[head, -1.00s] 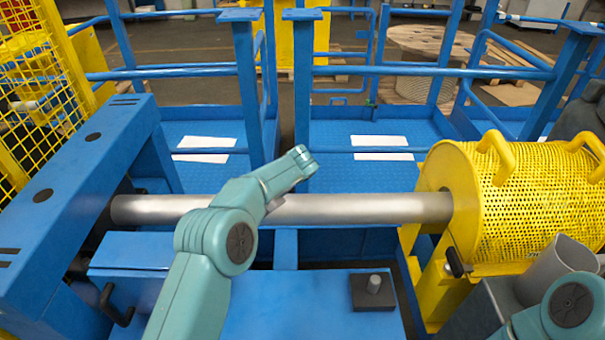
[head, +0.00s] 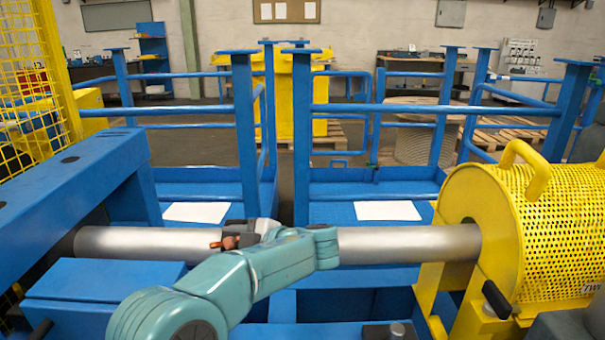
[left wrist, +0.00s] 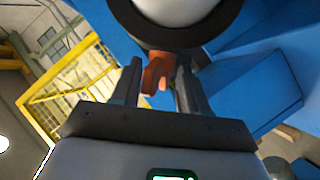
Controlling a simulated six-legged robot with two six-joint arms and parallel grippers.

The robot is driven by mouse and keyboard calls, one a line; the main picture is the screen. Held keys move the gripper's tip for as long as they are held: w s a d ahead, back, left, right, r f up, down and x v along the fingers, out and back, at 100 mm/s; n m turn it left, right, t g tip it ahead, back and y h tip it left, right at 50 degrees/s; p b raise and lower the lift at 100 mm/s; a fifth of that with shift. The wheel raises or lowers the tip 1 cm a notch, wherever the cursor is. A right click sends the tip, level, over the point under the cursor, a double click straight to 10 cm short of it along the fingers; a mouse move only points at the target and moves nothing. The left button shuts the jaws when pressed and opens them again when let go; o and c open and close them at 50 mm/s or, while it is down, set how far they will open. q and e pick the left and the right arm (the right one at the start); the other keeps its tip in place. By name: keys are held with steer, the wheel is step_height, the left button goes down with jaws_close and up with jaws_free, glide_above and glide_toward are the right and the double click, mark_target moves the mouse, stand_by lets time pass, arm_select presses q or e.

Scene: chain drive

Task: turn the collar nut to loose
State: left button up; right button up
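The collar nut shows as a dark ring (left wrist: 205,35) around the pale shaft in the left wrist view, with an orange lug (left wrist: 155,72) on its near side. In the head view the orange lug (head: 228,242) sits in front of the silver shaft (head: 400,243), left of the middle; my left wrist partly hides the ring. My left gripper (left wrist: 158,75) has its fingers apart, one on each side of the lug. A narrow gap seems to show beside the lug; contact is hard to judge. My right gripper is out of view.
A yellow perforated guard (head: 560,230) covers the shaft's right end. A blue beam (head: 70,190) stands at the left end. Blue railings (head: 400,110) rise behind, with two white sheets (head: 388,210) on the blue floor beyond the shaft.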

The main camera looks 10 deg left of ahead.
arm_select(q)
steer(key=shift+s+d+r+m+t+p, duration=0.15)
steer(key=shift+d+r+p, duration=0.15)
steer(key=shift+d, duration=0.3)
steer(key=shift+s+d+r+m+t+p, duration=0.15)
steer(key=shift+d+p, duration=0.1)
steer(key=shift+d, duration=0.35)
steer(key=p+v, duration=0.3)
steer(key=v, duration=1)
step_height(320, 180, up, 21)
steer(key=d+p, duration=0.1)
steer(key=p, duration=1.9)
steer(key=shift+d+f+p, duration=0.2)
steer(key=shift+d+p, duration=0.15)
steer(key=shift+p, duration=0.05)
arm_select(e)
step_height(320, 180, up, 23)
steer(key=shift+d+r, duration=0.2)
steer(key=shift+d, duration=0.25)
arm_select(q)
steer(key=shift+s, duration=0.2)
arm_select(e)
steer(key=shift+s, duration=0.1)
